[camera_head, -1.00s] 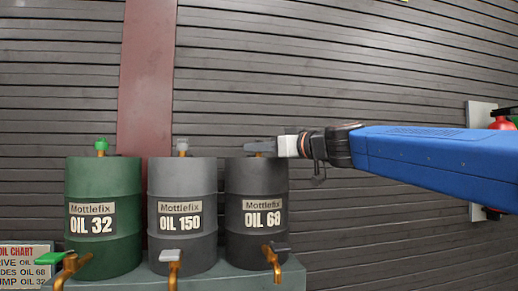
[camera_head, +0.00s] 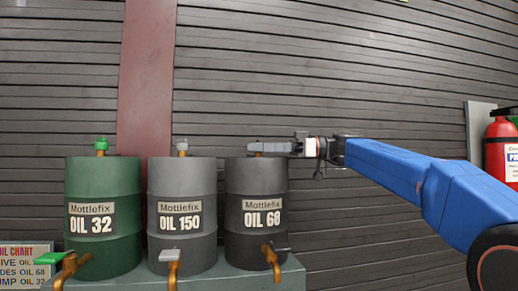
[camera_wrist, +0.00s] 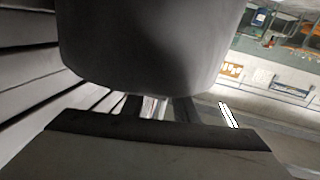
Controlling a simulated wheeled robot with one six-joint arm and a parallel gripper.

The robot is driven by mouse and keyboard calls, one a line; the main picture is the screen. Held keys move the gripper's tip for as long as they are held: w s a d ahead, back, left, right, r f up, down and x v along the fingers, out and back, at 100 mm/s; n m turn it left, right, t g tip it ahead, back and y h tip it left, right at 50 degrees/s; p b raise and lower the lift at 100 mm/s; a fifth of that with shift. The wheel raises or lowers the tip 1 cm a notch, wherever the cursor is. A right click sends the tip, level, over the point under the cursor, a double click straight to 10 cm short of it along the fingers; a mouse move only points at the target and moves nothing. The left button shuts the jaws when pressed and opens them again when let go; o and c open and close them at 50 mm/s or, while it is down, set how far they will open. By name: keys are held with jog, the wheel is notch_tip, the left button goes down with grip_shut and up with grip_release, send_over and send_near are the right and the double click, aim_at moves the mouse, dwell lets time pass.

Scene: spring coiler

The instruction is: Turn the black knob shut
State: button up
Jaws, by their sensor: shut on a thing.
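The black drum marked OIL 68 (camera_head: 257,189) stands at the right end of the row in the head view. My gripper (camera_head: 258,147) is level just above its top, reaching in from the right. Its jaws are shut around the black knob on the drum's top, which they hide. Only a bit of brass stem (camera_head: 258,154) shows below the fingers. In the wrist view a large dark rounded surface fills the upper middle, and the knob cannot be made out.
The green OIL 32 drum (camera_head: 103,190) and grey OIL 150 drum (camera_head: 182,190) stand to the left, each with a top knob and a brass tap. A slatted wall (camera_head: 400,75) is behind. A red fire extinguisher (camera_head: 500,140) hangs at the right.

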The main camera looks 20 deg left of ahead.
jog(key=shift+n+g+h, duration=1.2)
jog(key=shift+n+g, duration=0.4)
jog(key=shift+g, duration=0.5)
jog(key=shift+n+g+h, duration=1.3)
jog(key=shift+g+h, duration=0.1)
jog(key=shift+g, duration=0.1)
jog(key=o, duration=1)
